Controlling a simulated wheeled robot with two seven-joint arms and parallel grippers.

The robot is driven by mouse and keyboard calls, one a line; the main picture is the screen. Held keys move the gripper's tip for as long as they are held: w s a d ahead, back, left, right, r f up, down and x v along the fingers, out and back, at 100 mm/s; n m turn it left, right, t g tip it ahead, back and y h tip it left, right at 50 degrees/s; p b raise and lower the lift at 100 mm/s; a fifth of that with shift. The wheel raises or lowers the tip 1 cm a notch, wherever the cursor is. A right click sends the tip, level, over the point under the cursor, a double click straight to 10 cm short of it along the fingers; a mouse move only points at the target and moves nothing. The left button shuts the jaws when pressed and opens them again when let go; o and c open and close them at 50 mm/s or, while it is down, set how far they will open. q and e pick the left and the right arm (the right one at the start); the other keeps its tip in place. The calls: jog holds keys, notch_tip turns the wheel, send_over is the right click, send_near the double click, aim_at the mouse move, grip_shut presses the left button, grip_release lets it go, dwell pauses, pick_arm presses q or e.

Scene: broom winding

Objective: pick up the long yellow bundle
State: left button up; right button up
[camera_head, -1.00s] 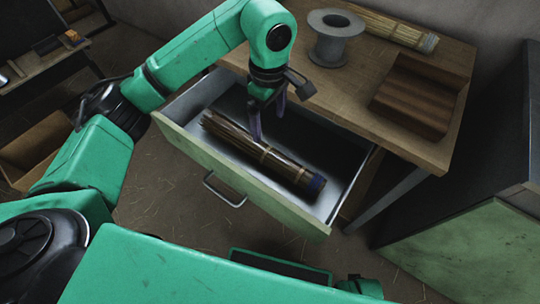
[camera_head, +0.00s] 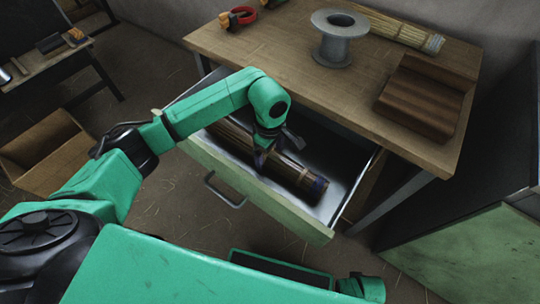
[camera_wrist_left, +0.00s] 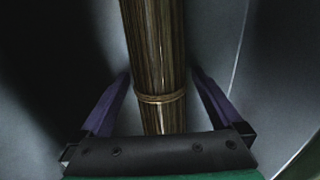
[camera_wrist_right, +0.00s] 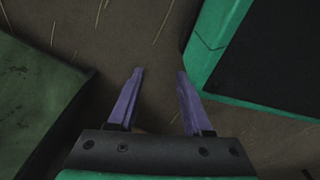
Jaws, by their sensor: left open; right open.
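The arm hides part of the bundle. My right gripper (camera_wrist_right: 158,75) is open and empty over the floor. Another long yellow bundle (camera_head: 395,28) lies on the tabletop's back edge.
The drawer (camera_head: 250,193) has a pale green front with a metal handle. On the wooden table (camera_head: 300,75) stand a grey spool (camera_head: 338,40) and a brown stepped block (camera_head: 422,98). A cardboard box (camera_head: 45,155) is on the floor.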

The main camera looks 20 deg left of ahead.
pick_arm(q)
jog(key=shift+r, duration=0.1)
grip_shut()
